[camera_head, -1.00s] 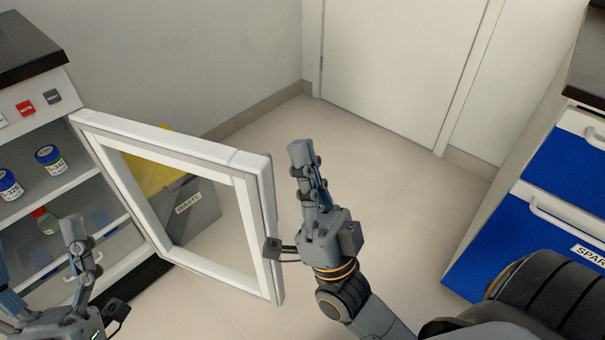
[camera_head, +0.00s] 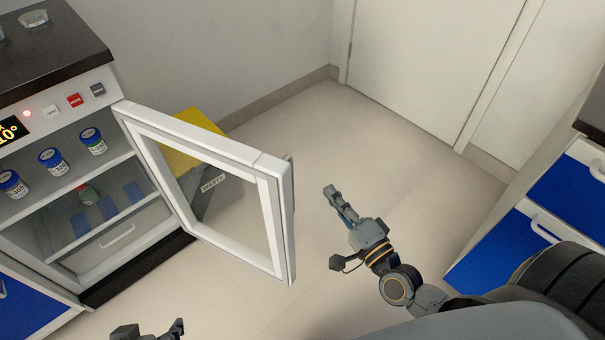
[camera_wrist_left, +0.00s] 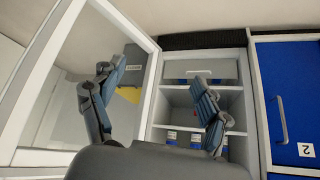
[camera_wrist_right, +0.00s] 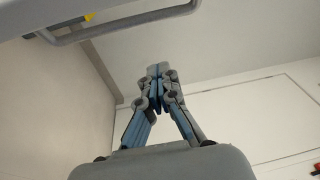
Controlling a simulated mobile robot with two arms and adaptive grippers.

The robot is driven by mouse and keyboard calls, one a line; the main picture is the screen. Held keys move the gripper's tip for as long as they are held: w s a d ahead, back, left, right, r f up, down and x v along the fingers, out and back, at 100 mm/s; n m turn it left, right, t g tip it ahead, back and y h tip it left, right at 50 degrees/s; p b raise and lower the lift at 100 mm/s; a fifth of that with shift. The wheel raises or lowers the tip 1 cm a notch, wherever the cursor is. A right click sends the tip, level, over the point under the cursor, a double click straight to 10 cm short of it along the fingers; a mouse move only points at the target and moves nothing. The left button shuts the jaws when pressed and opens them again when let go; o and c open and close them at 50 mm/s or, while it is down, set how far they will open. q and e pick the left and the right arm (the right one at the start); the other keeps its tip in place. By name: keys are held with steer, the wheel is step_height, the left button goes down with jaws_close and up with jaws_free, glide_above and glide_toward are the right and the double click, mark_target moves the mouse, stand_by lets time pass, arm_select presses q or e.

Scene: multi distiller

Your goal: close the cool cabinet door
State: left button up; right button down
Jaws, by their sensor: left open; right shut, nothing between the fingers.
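The cool cabinet (camera_head: 75,185) stands at the left with its glass door (camera_head: 205,130) swung wide open toward the room. The white door frame also shows at the left of the left wrist view (camera_wrist_left: 35,75). My right gripper (camera_head: 330,190) is shut and empty, to the right of the door's free edge and apart from it. In the right wrist view its fingertips (camera_wrist_right: 158,68) meet, and a grey handle bar (camera_wrist_right: 125,25) is above them. My left gripper (camera_head: 150,330) is at the bottom edge, partly cut off. In the left wrist view its fingers (camera_wrist_left: 160,80) are spread, facing the open cabinet.
A grey waste bin with a yellow lid (camera_head: 190,140) is behind the door. Blue drawers (camera_head: 560,210) stand at the right. The floor between is clear.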

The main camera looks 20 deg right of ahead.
arm_select(q)
steer(key=s+g, duration=0.1)
steer(key=s+a+f+g, duration=0.1)
steer(key=s, duration=0.1)
steer(key=s+g, duration=0.1)
steer(key=s, duration=0.1)
steer(key=shift+s+a+f+y+p, duration=0.1)
steer(key=shift+a+f+y+p, duration=0.1)
steer(key=shift+a+y+p, duration=0.15)
arm_select(e)
steer(key=w+a+f+m+g, duration=0.1)
steer(key=w+a+f, duration=0.1)
steer(key=w+a, duration=0.2)
steer(key=w, duration=0.3)
steer(key=shift+w, duration=0.25)
steer(key=shift+s+a, duration=0.1)
steer(key=shift+a, duration=0.05)
